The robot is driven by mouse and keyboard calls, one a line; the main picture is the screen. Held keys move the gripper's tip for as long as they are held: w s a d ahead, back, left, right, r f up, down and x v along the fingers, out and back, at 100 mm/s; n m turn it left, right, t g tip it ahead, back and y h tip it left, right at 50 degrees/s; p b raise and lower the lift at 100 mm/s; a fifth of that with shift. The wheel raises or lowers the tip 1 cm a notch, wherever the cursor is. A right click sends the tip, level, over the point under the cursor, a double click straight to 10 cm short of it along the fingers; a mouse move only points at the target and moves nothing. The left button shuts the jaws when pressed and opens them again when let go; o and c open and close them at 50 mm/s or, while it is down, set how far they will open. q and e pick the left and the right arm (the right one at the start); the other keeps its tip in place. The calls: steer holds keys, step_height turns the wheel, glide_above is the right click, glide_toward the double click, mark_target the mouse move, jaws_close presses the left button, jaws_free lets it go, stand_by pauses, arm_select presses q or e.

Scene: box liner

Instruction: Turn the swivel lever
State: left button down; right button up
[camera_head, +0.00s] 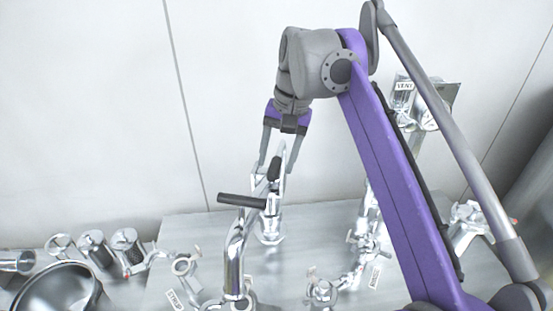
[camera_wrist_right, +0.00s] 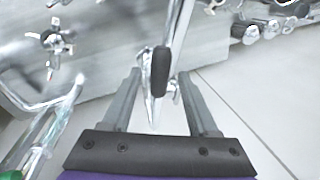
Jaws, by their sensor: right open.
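My right gripper (camera_head: 277,172) reaches down from above. Its two fingers are apart, one on each side of a black grip (camera_head: 274,167) on an upright chrome lever. In the right wrist view, the black grip (camera_wrist_right: 160,68) lies between the open fingertips of my right gripper (camera_wrist_right: 160,75), with a gap visible on both sides. In front of it in the head view stands a bent chrome pipe (camera_head: 234,255) topped by a dark horizontal bar handle (camera_head: 242,200). Which of these is the swivel lever I cannot tell for sure. My left gripper is out of view.
A grey bench (camera_head: 180,230) carries several chrome valves and fittings. A round metal vessel (camera_head: 57,290) is at the lower left. A fixture labelled VENT (camera_head: 404,86) is on the pale wall at the right. My purple right arm hides part of the bench.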

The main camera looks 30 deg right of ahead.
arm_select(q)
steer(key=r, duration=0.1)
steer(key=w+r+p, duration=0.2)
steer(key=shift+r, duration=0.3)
arm_select(e)
step_height(320, 180, up, 10)
steer(key=s+d, duration=0.1)
steer(key=shift+d, duration=0.25)
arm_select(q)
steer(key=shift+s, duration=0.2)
arm_select(e)
steer(key=shift+s+f, duration=0.1)
steer(key=shift+s, duration=0.1)
